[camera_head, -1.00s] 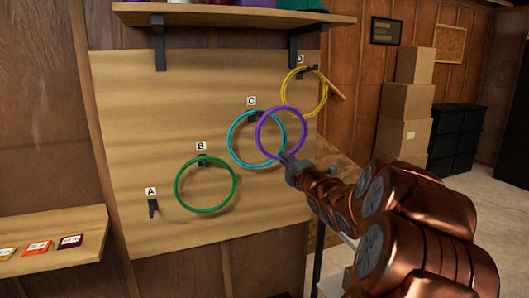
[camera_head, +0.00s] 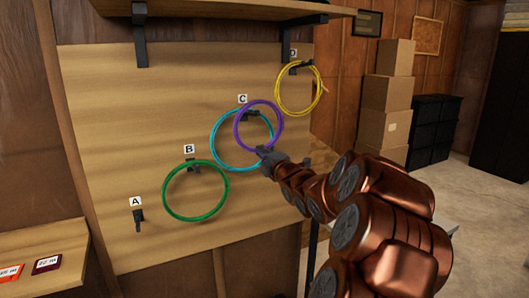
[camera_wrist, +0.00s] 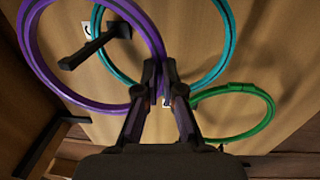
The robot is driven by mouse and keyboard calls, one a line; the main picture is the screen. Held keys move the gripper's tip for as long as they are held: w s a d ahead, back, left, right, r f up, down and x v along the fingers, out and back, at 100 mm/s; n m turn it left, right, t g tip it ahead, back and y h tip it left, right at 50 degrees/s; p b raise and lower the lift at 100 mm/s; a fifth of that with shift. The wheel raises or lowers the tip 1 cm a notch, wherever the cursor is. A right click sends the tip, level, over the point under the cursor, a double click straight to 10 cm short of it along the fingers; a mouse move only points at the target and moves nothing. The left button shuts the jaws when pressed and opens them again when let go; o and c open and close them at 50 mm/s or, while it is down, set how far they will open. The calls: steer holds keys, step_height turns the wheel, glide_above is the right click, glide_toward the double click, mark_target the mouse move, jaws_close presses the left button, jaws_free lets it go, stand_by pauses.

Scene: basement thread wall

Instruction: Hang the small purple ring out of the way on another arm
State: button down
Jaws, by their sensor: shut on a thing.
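The purple ring (camera_head: 281,135) is held at its lower edge by my gripper (camera_head: 266,152), in front of the board. In the head view it overlaps the teal ring (camera_head: 212,145), which hangs on arm C (camera_head: 251,113). My gripper (camera_wrist: 162,100) is shut on the purple ring (camera_wrist: 62,95) in the wrist view, where arm C (camera_wrist: 95,46) shows inside the purple outline; I cannot tell whether the arm passes through it. The green ring (camera_head: 165,200) hangs on arm B (camera_head: 193,165). Yellow rings (camera_head: 278,98) hang on arm D (camera_head: 299,67). Arm A (camera_head: 138,218) is bare.
The wooden board (camera_head: 110,120) carries the lettered arms. A shelf (camera_head: 220,10) runs above it. A lower ledge (camera_head: 40,240) with colored cards (camera_head: 46,264) is at left. Boxes (camera_head: 386,95) and black drawers (camera_head: 434,130) stand at right.

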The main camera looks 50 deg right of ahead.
steer(key=w+f, duration=0.1)
steer(key=w+d+f+b, duration=0.1)
steer(key=w+f, duration=0.1)
steer(key=shift+w, duration=0.15)
stand_by(0.5)
steer(key=shift+d, duration=0.1)
stand_by(0.4)
steer(key=c, duration=1)
jaws_free()
steer(key=shift+c, duration=0.2)
steer(key=b+v, duration=0.3)
steer(key=v, duration=0.6)
steer(key=shift+r+b, duration=0.35)
